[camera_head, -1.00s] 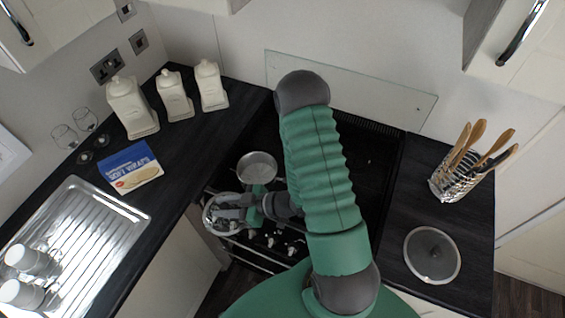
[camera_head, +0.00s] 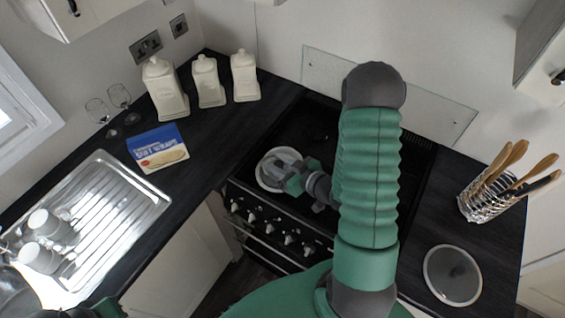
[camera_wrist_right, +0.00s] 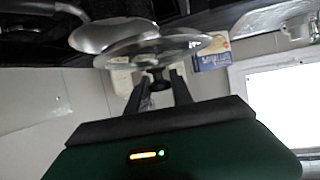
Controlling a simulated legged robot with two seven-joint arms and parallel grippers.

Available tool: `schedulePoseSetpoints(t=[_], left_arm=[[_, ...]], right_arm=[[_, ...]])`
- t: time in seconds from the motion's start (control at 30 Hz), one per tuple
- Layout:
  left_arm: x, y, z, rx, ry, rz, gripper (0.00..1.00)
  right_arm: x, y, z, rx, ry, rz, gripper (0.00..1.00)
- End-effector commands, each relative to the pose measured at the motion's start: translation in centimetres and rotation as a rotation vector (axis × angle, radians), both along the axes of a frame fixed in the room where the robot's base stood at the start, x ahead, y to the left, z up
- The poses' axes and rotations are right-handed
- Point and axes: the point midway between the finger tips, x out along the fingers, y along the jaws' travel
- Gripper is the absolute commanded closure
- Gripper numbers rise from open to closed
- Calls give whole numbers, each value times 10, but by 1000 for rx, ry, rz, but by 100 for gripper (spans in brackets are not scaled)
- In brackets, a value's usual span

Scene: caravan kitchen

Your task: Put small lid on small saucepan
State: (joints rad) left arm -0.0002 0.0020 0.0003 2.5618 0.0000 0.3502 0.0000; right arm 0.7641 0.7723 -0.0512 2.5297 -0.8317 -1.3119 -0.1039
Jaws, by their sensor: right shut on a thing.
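My right gripper (camera_head: 292,178) is shut on the knob of the small glass lid (camera_wrist_right: 185,46), which shows in the wrist view. In the head view it holds the lid over the front left of the hob, where the small saucepan stands. The silver saucepan (camera_wrist_right: 100,34) shows close to the lid in the wrist view, partly overlapped by it. I cannot tell whether lid and pan touch. In the head view the gripper and lid hide most of the pan. Only a sliver of my left arm shows at the bottom left; its fingers cannot be made out.
A larger glass lid (camera_head: 452,275) lies on the right counter near a utensil holder (camera_head: 487,201). Three white canisters (camera_head: 209,82), two glasses and a blue box (camera_head: 158,148) stand on the left counter. The sink drainer (camera_head: 120,205) holds cups.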

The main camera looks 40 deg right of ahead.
Motion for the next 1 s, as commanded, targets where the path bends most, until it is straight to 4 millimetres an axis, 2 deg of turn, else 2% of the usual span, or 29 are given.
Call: schedulePoseSetpoints(t=[0.03, 0.2, 0.4, 0.5, 0.6, 0.97, 1.0], left_arm=[[1, 0, 9, 0, -4, 0, 100], [2, 0, 22, 0, -5, 1, 100], [1, 0, 30, 0, -4, 0, 100], [1, 0, 36, 0, -4, 0, 100], [1, 0, 38, 0, -4, 0, 100], [1, 0, 31, 0, -4, 1, 100], [1, 0, 32, 0, -4, 1, 100]], right_arm=[[7, -10, 5, -1, -2, -1, 100], [29, -38, 3, 1, 0, 0, 100], [43, -57, -5, 4, 3, -1, 100], [42, -54, -25, 8, 4, 1, 100], [43, -55, -36, 5, 1, 0, 100], [43, -54, -43, 1, 0, 1, 100], [43, -54, -42, 1, 1, 1, 70]])
